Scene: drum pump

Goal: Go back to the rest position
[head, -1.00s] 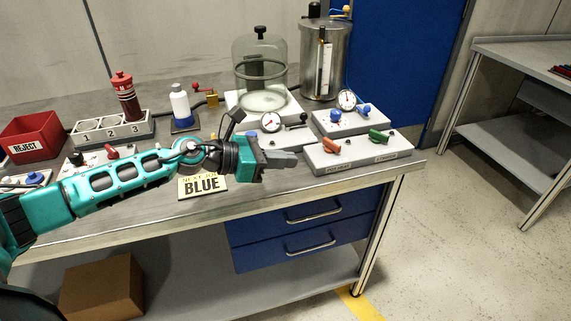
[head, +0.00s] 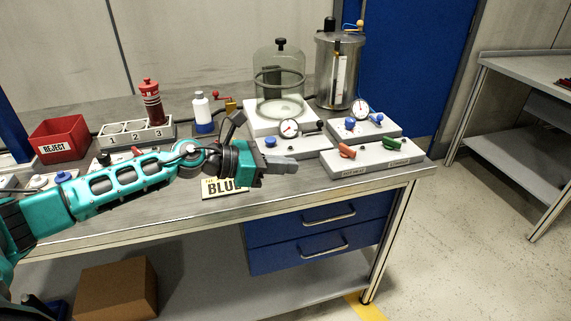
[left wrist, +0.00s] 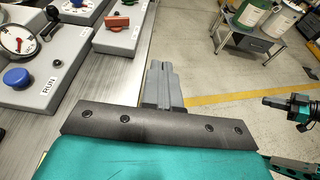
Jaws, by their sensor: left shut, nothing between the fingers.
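My left gripper (head: 282,164) is shut and empty. It hangs over the front part of the workbench (head: 215,222), just left of the panel with the orange and green handles. In the left wrist view its closed fingers (left wrist: 162,85) point out past the bench edge, with the floor beyond. A control box with a blue RUN button (left wrist: 17,78) lies to the left of the fingers in that view. My right gripper does not show in the head view; a dark tool end on a teal arm (left wrist: 290,103) shows at the right of the left wrist view.
A panel with an orange handle (head: 346,151) and a green handle (head: 394,142) stands at the bench's right end. Behind are a glass bell jar (head: 279,85) and a steel drum (head: 338,75). A red REJECT bin (head: 60,140) stands at left. Floor to the right is clear.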

